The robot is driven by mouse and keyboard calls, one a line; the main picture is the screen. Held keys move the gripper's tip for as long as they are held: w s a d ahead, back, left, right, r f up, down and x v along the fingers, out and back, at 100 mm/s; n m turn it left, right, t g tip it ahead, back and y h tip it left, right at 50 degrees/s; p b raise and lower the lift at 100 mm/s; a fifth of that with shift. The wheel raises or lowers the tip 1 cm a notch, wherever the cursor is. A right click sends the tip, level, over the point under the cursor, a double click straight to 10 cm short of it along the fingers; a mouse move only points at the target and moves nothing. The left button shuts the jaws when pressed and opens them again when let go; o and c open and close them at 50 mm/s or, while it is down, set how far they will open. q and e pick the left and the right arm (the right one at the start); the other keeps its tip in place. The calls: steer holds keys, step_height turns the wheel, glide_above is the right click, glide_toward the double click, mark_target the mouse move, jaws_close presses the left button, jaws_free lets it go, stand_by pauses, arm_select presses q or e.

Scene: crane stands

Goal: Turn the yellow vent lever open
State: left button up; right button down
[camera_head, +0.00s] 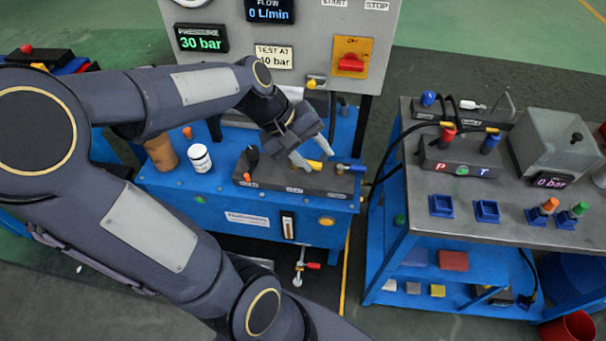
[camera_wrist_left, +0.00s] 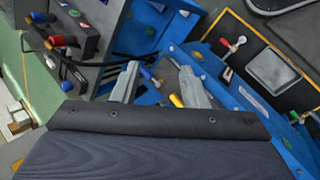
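The yellow vent lever (camera_head: 315,165) is a short yellow handle on the dark valve block (camera_head: 270,181) on top of the blue bench. My left gripper (camera_head: 312,157) is open just above it, one fingertip on either side as seen in the head view. In the left wrist view the yellow lever (camera_wrist_left: 176,100) shows between the two grey fingers (camera_wrist_left: 160,78), closer to the right one. I cannot tell whether a finger touches it. The lever's base is partly hidden. My right gripper is not in view.
A blue-handled lever (camera_head: 350,167) lies close right of the yellow one, and a black lever (camera_head: 252,156) stands left. A white jar (camera_head: 199,158) and a brown cup (camera_head: 162,153) stand further left. The control panel (camera_head: 300,40) rises behind. A grey-topped cart (camera_head: 480,200) stands right.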

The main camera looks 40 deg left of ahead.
arm_select(q)
steer(key=s+d+r+m, duration=0.1)
steer(key=s+d+m, duration=0.2)
steer(key=s, duration=0.2)
steer(key=shift+s+m+t, duration=0.25)
steer(key=shift+m+t, duration=0.05)
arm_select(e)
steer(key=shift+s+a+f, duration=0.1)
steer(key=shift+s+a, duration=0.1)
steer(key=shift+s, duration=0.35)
arm_select(q)
steer(key=shift+r, duration=0.1)
